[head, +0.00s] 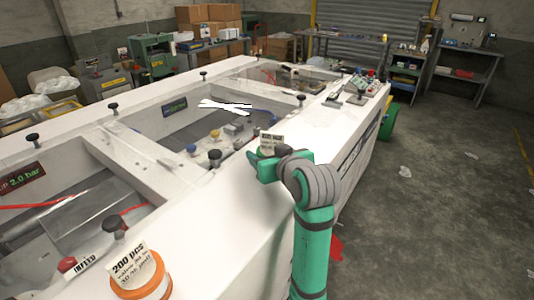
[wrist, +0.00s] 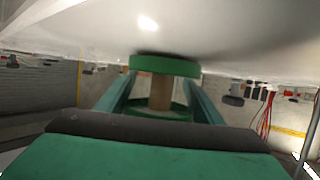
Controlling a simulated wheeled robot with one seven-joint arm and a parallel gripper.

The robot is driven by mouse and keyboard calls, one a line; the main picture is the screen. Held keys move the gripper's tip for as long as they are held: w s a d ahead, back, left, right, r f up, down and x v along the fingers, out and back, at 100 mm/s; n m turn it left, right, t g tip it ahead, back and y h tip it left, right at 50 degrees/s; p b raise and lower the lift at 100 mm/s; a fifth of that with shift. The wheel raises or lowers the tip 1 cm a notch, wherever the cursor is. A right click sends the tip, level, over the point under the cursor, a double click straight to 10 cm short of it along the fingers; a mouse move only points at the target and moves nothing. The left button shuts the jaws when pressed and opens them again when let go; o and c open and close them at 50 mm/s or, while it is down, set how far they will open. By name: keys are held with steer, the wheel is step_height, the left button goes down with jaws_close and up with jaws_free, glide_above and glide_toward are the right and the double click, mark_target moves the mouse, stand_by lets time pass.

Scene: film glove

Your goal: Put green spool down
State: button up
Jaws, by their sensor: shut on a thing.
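The green spool (wrist: 165,66) has green flanges and a tan core. In the wrist view it stands between the two fingers of my gripper (wrist: 158,92), which is shut on it. The white machine top fills the upper part of that picture, with one flange right against or very near it; I cannot tell whether they touch. In the head view my gripper (head: 262,165) is over the white top near its right edge. A pale printed label (head: 271,143) shows above the gripper, and most of the spool is hidden there.
An orange spool (head: 142,278) with a "200 pcs" label stands on the near white ledge (head: 215,215). Knobs and buttons (head: 214,158) lie left of my gripper. A control box (head: 357,92) and small items are farther back. White top between is clear.

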steer(key=shift+f, duration=0.1)
steer(key=o, duration=1.2)
steer(key=shift+o, duration=0.2)
steer(key=shift+s+d+r, duration=0.15)
steer(key=shift+s+r, duration=0.1)
steer(key=shift+s, duration=0.05)
steer(key=v, duration=1.1)
steer(key=shift+s, duration=0.15)
